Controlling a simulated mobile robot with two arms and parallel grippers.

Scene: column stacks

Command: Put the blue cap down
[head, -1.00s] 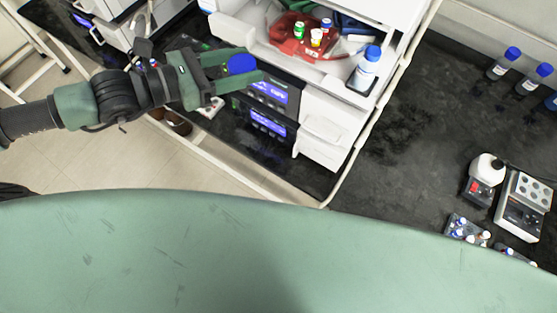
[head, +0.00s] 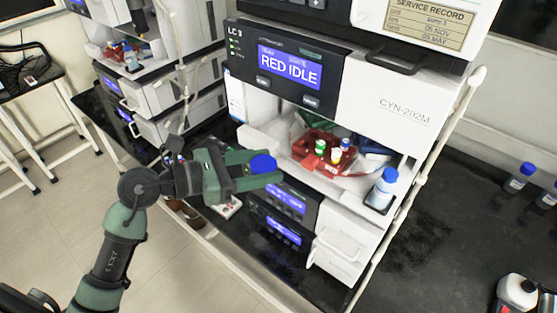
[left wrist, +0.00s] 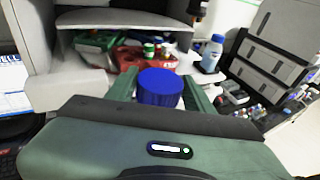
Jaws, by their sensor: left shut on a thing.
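The blue cap (head: 262,163) is between the fingers of my left gripper (head: 262,172), which is shut on it. In the left wrist view the ribbed blue cap (left wrist: 160,87) stands out between the two green fingers. The gripper holds it in the air in front of the instrument stack, just left of the open bay with the red tray (head: 318,149). My right gripper is not in view.
The red tray holds several small vials. A blue-capped bottle (head: 383,188) stands at the bay's right front corner. The instrument with the RED IDLE screen (head: 289,66) hangs above the bay. Dark bench (head: 420,240) to the right has clear room.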

